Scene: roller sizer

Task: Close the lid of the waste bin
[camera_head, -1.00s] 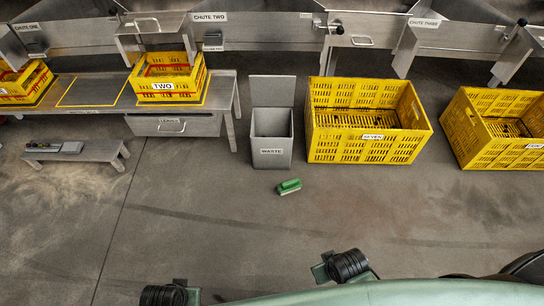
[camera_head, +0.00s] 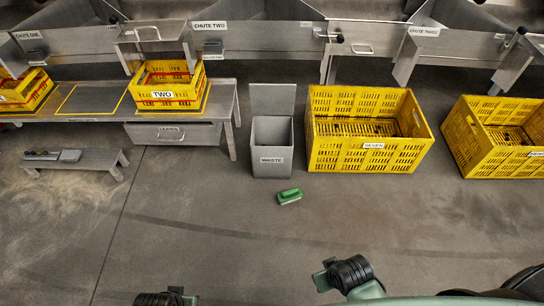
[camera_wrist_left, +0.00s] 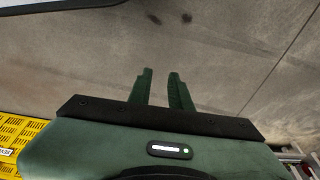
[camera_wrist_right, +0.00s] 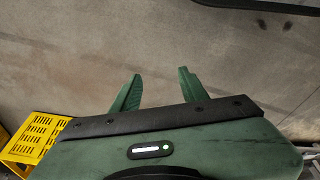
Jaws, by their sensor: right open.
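The grey waste bin (camera_head: 271,163), labelled WASTE, stands upright on the floor near the middle of the head view. Its lid (camera_head: 271,99) stands raised at the back, so the bin's mouth is open. My left gripper (camera_wrist_left: 160,73) shows in its wrist view with its fingers a little apart and nothing between them. My right gripper (camera_wrist_right: 160,72) has its fingers wider apart and is also empty. Both point over bare floor.
A green brush-like block (camera_head: 289,196) lies on the floor in front of the bin. A yellow crate labelled SEVEN (camera_head: 420,160) stands right of the bin, another yellow crate (camera_head: 478,150) farther right. A metal bench (camera_head: 225,100) stands left. The floor in front is mostly clear.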

